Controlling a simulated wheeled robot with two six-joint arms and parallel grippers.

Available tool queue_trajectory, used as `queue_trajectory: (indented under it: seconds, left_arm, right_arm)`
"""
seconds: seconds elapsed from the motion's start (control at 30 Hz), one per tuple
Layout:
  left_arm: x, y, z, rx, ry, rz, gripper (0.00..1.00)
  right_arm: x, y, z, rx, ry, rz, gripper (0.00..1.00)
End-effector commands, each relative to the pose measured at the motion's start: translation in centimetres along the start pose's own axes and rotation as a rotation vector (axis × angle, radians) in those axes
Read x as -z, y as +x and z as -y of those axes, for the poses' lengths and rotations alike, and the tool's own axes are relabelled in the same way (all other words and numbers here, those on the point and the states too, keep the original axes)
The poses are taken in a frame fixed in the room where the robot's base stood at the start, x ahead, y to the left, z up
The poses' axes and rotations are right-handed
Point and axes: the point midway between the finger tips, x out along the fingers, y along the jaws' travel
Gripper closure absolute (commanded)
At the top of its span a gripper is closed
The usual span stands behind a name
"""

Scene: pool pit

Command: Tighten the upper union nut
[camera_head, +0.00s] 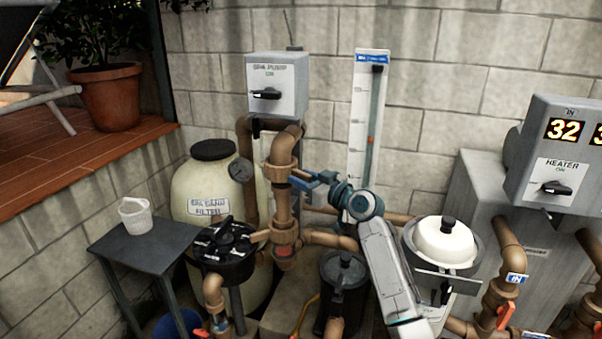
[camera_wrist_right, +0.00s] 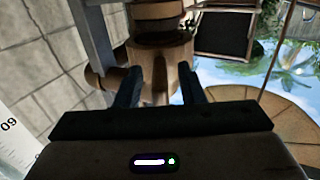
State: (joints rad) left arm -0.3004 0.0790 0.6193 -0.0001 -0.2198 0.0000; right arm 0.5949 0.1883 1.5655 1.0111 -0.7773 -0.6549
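The upper union nut (camera_head: 279,172) is a brown ribbed collar on the vertical brown pipe in the middle of the head view. A similar lower union nut (camera_head: 285,238) is further down the same pipe. My right gripper (camera_head: 298,181) comes in from the right, its blue fingertips at the upper nut's right edge. In the right wrist view, the right gripper's dark fingers (camera_wrist_right: 160,82) are apart, with the brown nut (camera_wrist_right: 160,60) ahead and between them. I cannot tell whether they touch it. My left gripper is in neither view.
A grey switch box (camera_head: 278,85) is above the pipe, and a pressure gauge (camera_head: 241,169) is left of it. The cream filter tank (camera_head: 190,185) and black valve head (camera_head: 222,250) stand left. A white gauge panel (camera_head: 367,120) is behind my right arm. The heater (camera_head: 555,165) stands right.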

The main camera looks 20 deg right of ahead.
Motion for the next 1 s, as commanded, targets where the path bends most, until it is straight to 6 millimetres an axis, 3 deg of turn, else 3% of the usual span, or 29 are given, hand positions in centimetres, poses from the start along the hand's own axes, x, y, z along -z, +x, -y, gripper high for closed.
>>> queue_trajectory:
  seconds: [0.4, 0.57, 0.6, 1.0]
  left_arm:
    - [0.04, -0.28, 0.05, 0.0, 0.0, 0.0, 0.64]
    - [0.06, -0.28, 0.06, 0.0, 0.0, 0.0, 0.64]
    - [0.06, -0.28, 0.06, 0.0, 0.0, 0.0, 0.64]
    - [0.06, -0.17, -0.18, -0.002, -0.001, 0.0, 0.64]
  right_arm:
    - [-0.04, 0.87, 0.05, 0.001, -0.001, 0.0, 0.67]
    - [-0.04, 0.86, 0.04, 0.0, -0.001, 0.0, 0.98]
    - [-0.03, 0.85, 0.03, 0.0, -0.001, 0.0, 1.0]
    - [-0.04, 1.02, -0.02, -0.015, 0.0, -0.001, 1.0]
